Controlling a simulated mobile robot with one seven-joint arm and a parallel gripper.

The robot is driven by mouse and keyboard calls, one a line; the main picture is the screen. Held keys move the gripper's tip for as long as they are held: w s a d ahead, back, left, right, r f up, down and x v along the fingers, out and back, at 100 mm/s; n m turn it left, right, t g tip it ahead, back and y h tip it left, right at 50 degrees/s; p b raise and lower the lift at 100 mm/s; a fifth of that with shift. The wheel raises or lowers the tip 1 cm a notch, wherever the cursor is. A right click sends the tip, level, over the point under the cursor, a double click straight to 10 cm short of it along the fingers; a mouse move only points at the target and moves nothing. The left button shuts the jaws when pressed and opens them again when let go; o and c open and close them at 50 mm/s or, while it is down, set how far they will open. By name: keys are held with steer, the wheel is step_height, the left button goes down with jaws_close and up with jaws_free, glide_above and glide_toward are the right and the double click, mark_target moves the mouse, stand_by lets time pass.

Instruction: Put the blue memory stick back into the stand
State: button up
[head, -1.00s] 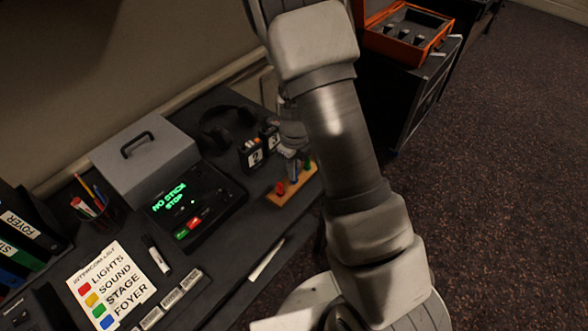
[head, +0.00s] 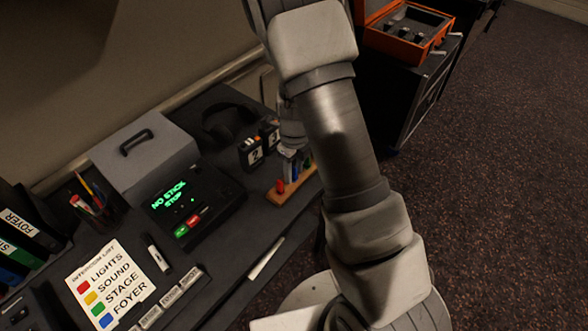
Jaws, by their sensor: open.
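The wooden stand (head: 283,197) is on the right end of the desk, partly hidden by my arm. A red stick (head: 280,186) stands upright at its near left end, and a green one (head: 307,162) shows toward its far end. The blue memory stick (head: 294,172) shows as a small dark blue patch between them, at my fingertips. It looks upright at the stand, but I cannot tell how deep it sits. My gripper (head: 292,158) is right over the stand, open around or beside the blue stick; my arm hides part of it.
The black recorder (head: 215,212), left of the stand, reads "NO STICK STOP". A grey box (head: 145,160) is at the back. A white pen-like item (head: 266,258) lies near the front edge.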

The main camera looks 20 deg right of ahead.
step_height(320, 180, up, 18)
steer(key=p, duration=0.3)
steer(key=shift+f, duration=0.25)
steer(key=s+r+n+t, duration=0.5)
steer(key=s+r+n, duration=1.3)
steer(key=n, duration=1)
steer(key=shift+s+r+n+t, duration=0.15)
steer(key=shift+s+n+t, duration=0.2)
steer(key=shift+s, duration=0.9)
steer(key=shift+a, duration=0.15)
